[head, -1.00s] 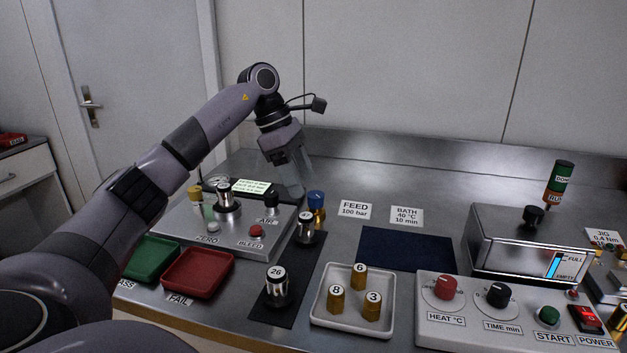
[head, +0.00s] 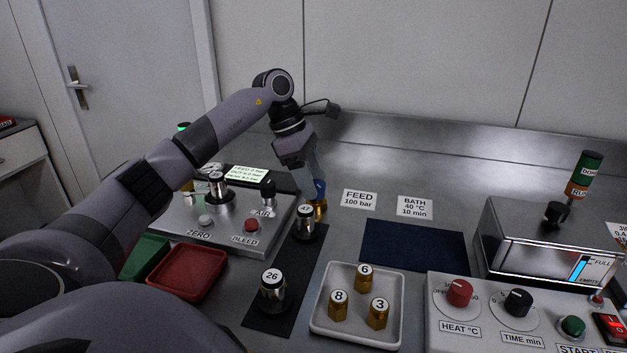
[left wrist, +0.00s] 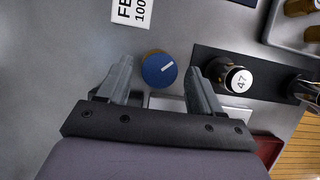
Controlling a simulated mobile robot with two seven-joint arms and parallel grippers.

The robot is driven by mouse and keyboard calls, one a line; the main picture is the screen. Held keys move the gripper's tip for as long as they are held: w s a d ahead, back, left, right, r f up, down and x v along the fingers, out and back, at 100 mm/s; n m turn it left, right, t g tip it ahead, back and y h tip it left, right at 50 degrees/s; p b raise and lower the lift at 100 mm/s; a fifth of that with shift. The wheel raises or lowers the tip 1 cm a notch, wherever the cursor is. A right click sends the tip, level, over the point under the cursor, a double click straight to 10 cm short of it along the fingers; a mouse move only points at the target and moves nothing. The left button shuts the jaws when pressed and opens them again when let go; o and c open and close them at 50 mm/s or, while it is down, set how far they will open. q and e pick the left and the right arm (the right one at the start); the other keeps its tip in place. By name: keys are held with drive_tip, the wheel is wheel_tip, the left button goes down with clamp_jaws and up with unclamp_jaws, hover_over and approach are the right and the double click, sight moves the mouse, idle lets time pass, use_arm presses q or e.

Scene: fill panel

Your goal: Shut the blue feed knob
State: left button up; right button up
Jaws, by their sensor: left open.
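The blue feed knob (left wrist: 159,70) sits on a brass body on the bench and has a white pointer line on top. In the head view the knob (head: 319,186) is partly covered by my left gripper (head: 313,178). In the left wrist view my left gripper (left wrist: 158,80) is open, with one finger on each side of the knob and a gap on both sides. I cannot tell whether the fingertips are down at the knob's height. My right gripper is not in view.
A cylinder marked 47 (head: 305,222) stands close to the knob on a dark mat (head: 300,273), with cylinder 26 (head: 272,288) nearer. The panel (head: 180,230) lies left. The FEED label (head: 359,199) lies right of the knob. A tray (head: 390,335) holds brass pieces.

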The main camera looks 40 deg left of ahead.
use_arm(q)
drive_tip(key=shift+d+f, duration=0.15)
drive_tip(key=shift+f, duration=0.25)
drive_tip(key=shift+w, duration=0.1)
drive_tip(key=c, duration=1)
drive_tip(key=shift+c, duration=0.2)
